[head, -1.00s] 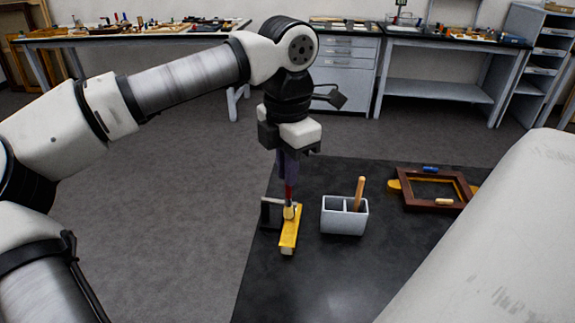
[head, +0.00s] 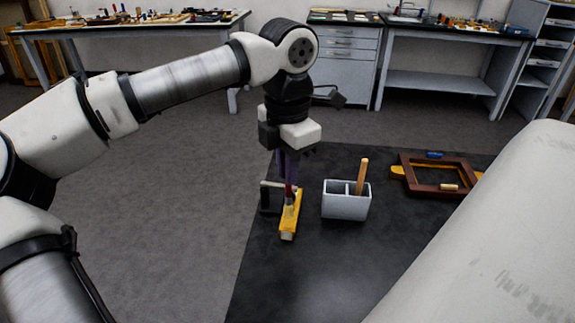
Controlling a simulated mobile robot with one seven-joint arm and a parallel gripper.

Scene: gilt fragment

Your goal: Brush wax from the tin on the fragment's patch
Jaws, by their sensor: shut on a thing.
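The gilt fragment (head: 288,222) is a narrow yellow-gold bar lying on the dark table, with a paler near end. A dark upright piece (head: 267,197) stands close to its left. My gripper (head: 288,166) points down above the fragment's far part and is shut on a slim brush with a red handle (head: 289,190). The brush's lower end is at or just above the fragment; I cannot tell whether it touches. The patch and any wax are too small to make out. I cannot make out a tin for certain.
A grey two-compartment holder (head: 345,207) with a wooden handle (head: 362,176) upright in it stands right of the fragment. A brown frame (head: 406,177) lies farther right. The table's front middle is clear. A large pale surface covers the lower right.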

